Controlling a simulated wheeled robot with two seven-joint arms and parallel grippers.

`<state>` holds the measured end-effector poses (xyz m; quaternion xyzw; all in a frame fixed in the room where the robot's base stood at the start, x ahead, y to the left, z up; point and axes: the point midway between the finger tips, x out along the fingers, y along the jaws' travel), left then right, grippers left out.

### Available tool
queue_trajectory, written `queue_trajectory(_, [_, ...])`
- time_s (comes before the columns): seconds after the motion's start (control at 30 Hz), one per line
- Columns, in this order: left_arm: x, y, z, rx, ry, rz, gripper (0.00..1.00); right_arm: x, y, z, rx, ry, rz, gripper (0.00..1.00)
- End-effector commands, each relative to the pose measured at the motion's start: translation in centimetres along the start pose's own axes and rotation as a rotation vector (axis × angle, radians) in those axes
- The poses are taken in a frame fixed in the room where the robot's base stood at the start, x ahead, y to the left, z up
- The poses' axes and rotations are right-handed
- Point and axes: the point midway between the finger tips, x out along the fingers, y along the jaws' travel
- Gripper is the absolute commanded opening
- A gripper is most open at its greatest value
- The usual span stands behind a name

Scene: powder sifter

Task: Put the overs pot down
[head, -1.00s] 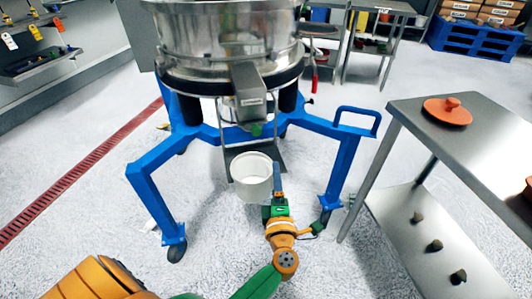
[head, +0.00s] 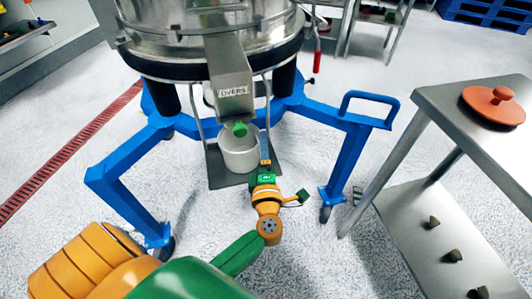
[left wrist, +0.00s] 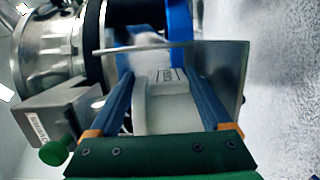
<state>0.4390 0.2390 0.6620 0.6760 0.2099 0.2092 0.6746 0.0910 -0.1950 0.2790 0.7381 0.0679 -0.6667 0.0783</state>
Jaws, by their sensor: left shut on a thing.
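The overs pot (head: 239,153) is a white, round, open pot under the sifter's spout. My left gripper (head: 265,158) is shut on the pot's near right side. In the left wrist view the pot (left wrist: 172,112) sits between the two blue fingers (left wrist: 168,95), with a small label on it. The pot is over a dark metal shelf (head: 228,180) hung below the spout; I cannot tell whether its base touches the shelf. My right gripper is not in view.
The steel sifter (head: 210,45) stands on a blue wheeled frame (head: 345,165), whose legs flank my left arm. A steel table (head: 450,110) with an orange lid (head: 494,105) stands at the right. Floor in front of the frame is clear.

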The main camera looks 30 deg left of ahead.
Motion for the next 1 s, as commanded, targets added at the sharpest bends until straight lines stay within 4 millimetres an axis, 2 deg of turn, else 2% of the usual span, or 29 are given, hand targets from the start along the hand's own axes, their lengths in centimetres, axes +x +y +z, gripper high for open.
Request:
queue_trajectory(0.2, [0.0, -0.1, 0.0, 0.001, 0.0, 0.0, 0.1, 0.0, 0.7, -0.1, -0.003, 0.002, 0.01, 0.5])
queue_trajectory(0.23, [0.0, -0.1, 0.0, 0.0, 0.0, 0.0, 0.85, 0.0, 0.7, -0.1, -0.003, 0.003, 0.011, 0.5])
queue_trajectory(0.3, [0.0, 0.0, 0.0, 0.0, 0.0, 0.0, 1.0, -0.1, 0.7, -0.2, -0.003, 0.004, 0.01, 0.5])
queue_trajectory(0.57, [0.0, 0.3, 0.0, 0.0, 0.0, 0.0, 1.0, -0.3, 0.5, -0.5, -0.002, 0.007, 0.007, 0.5])
queue_trajectory(0.63, [-0.6, 0.2, 0.0, 0.0, 0.0, -0.002, 1.0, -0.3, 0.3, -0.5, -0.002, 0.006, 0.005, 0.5])
queue_trajectory(0.77, [-3.1, 0.2, 0.0, -0.001, -0.001, -0.005, 1.0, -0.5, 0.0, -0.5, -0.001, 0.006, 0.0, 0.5])
queue_trajectory(1.0, [-9.0, 0.1, 0.0, 0.0, -0.001, -0.006, 1.0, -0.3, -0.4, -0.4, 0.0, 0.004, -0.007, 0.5])
